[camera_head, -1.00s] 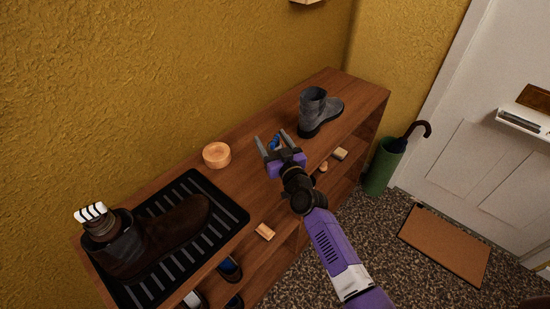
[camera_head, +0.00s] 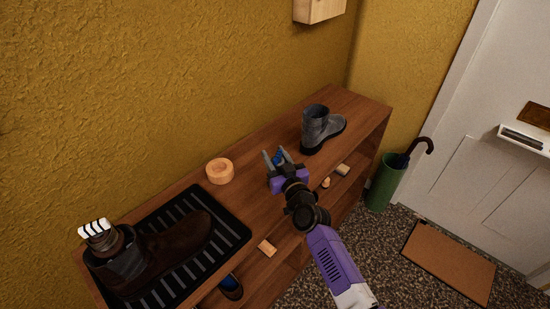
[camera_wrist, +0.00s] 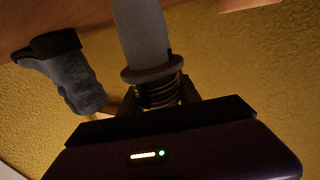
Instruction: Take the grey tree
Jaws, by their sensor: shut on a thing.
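My gripper (camera_head: 274,155) is above the wooden shelf unit's top, left of the grey boot. In the wrist view it is shut on a grey, smooth-sided piece, the grey tree (camera_wrist: 142,32), with a dark flange and a coil spring near the jaws. In the head view only a small blue bit shows between the fingers, and I cannot tell whether it is part of the tree. The grey boot (camera_head: 316,127) stands upright on the shelf; it also shows upside down in the wrist view (camera_wrist: 72,80).
The shelf top (camera_head: 262,207) also holds a round wooden piece (camera_head: 220,171) and a black ridged tray (camera_head: 232,236) with a brown boot (camera_head: 185,240). A green umbrella stand (camera_head: 382,187) is right of the shelf.

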